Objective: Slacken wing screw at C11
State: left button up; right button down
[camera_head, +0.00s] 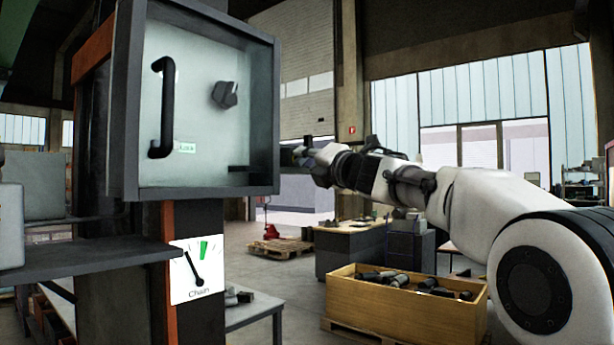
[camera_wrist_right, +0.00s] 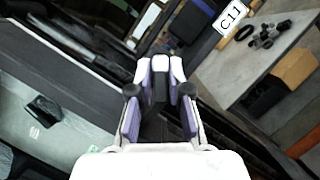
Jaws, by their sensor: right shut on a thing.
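A white plate marked C11 (camera_wrist_right: 232,15) shows at the top right of the right wrist view. My right gripper (camera_wrist_right: 160,95) is shut, its purple-lined fingers on both sides of a dark upright piece (camera_wrist_right: 160,80). This piece appears to be the wing screw; its shape is mostly hidden by the fingers. In the head view my right gripper (camera_head: 296,156) reaches in from the right to the right side of the grey box (camera_head: 262,115), and its fingertips are partly hidden by the box edge. My left gripper is not in view.
The box has a clear front with a black handle (camera_head: 162,108) and a dark knob (camera_head: 225,94). Below it is a dial marked Chain (camera_head: 198,270). A grey shelf (camera_head: 90,258) juts out at left. A wooden crate (camera_head: 400,312) of dark parts stands below my right arm.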

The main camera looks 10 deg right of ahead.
jog(key=shift+s+d+n+y+b, duration=0.1)
jog(key=shift+n+y+b, duration=0.35)
jog(key=shift+n, duration=0.55)
pick_arm(q)
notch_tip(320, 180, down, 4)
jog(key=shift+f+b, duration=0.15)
jog(key=shift+b, duration=0.75)
pick_arm(e)
jog(key=n+y, duration=0.1)
jog(key=n, duration=0.1)
jog(key=n+y, duration=0.1)
jog(key=n, duration=0.1)
jog(key=n+y, duration=0.1)
jog(key=n, duration=0.2)
jog(key=shift+r+g, duration=0.3)
